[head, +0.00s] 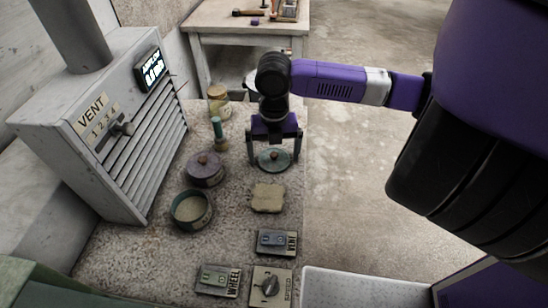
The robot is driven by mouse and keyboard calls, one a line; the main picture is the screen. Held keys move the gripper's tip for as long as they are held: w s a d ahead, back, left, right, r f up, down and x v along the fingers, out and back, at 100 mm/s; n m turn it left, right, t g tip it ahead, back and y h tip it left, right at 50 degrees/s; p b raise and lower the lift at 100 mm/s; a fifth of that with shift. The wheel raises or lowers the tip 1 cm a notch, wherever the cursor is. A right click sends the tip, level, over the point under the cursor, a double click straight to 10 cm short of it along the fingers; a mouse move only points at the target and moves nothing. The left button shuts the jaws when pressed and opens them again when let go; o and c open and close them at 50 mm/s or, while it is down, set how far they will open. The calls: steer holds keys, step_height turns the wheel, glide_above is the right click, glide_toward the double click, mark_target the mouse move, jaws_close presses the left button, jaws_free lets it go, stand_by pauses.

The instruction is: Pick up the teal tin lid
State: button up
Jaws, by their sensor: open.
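The teal tin lid (273,160) is a round, shallow disc with a small knob on top. It lies on the speckled bench top. My gripper (274,158) points down over the lid, open, with one finger on the left of it and one on the right. The fingers reach down to about the lid's rim. I cannot tell whether they touch it. The upper edge of the lid is partly hidden by my gripper.
An open teal tin (190,210) and a closed purple-grey tin (204,170) stand to the left. A brush (219,135) and a jar (219,103) stand behind them. A beige block (268,197) and switch boxes (277,242) lie in front. A vent unit (125,130) borders the left.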

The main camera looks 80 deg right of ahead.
steer(key=c, duration=1.2)
